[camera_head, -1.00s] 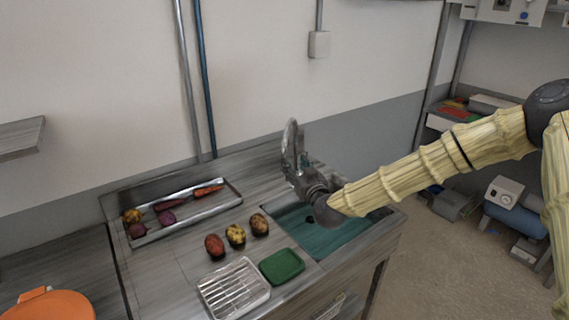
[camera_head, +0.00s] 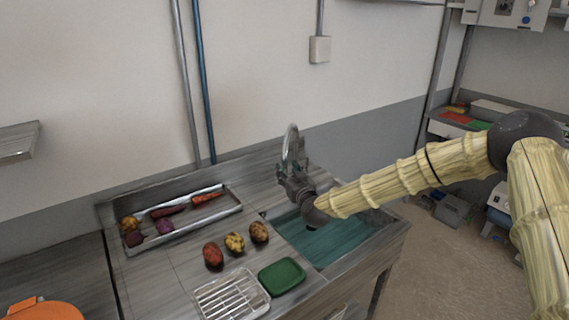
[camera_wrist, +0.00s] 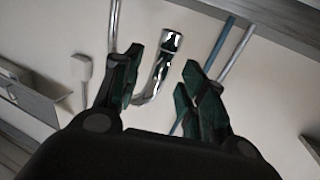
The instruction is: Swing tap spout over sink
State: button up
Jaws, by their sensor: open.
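The tap's shiny metal spout (camera_head: 291,143) rises in a tall curve at the back of the counter, near the sink's (camera_head: 338,240) back left corner. In the wrist view the spout (camera_wrist: 166,62) stands between my two spread fingers, its upper end between the fingertips, with a gap on the right side. My gripper (camera_head: 293,170) is open at the spout and hides the tap's lower part and base in the head view. Its dark fingers (camera_wrist: 160,75) also show in the wrist view. I cannot tell whether the left finger touches the spout.
Several potatoes (camera_head: 235,242) lie left of the sink. A metal tray (camera_head: 215,217) with vegetables lies at the back left. Pipes (camera_head: 205,95) run up the wall behind.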

aim_at(286, 168)
jog(key=shift+p+x, duration=0.6)
jog(key=shift+x, duration=1.25)
grip_shut()
